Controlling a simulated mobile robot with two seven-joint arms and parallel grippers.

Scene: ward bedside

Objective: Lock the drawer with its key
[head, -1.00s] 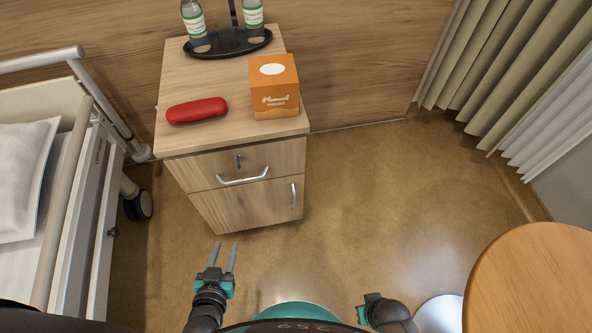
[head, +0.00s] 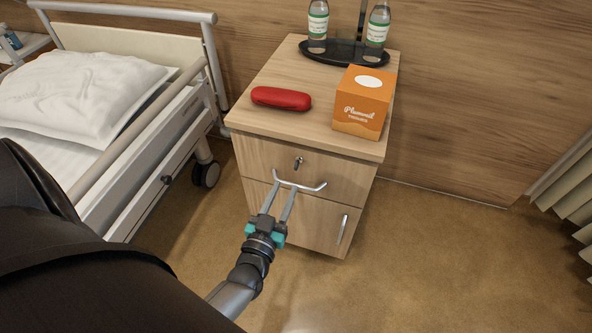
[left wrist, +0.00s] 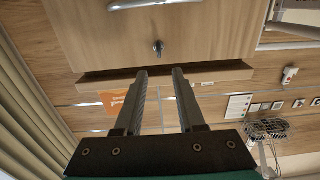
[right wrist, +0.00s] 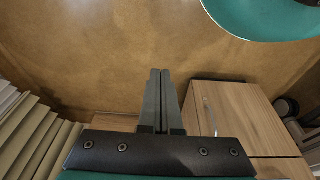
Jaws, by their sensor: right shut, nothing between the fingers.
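The bedside cabinet's drawer (head: 335,180) looks shut, its front flush with the cabinet. A small metal key (head: 298,162) sits in the lock near the top middle of the drawer front. It also shows in the left wrist view (left wrist: 158,47). The bow handle (head: 300,186) is below the lock. My left gripper (head: 284,187) is open and empty, its fingertips over the handle in the head view, below the key. In the left wrist view, the key appears beyond and between the fingertips (left wrist: 159,71). My right gripper (right wrist: 160,72) is shut and empty, above the floor.
On the cabinet top (head: 325,117) are a red case (head: 281,98), an orange tissue box (head: 362,104) and a black tray (head: 344,54) with bottles. The lower door has an upright handle (head: 342,229). A bed (head: 150,150) stands left. The floor to the right is clear.

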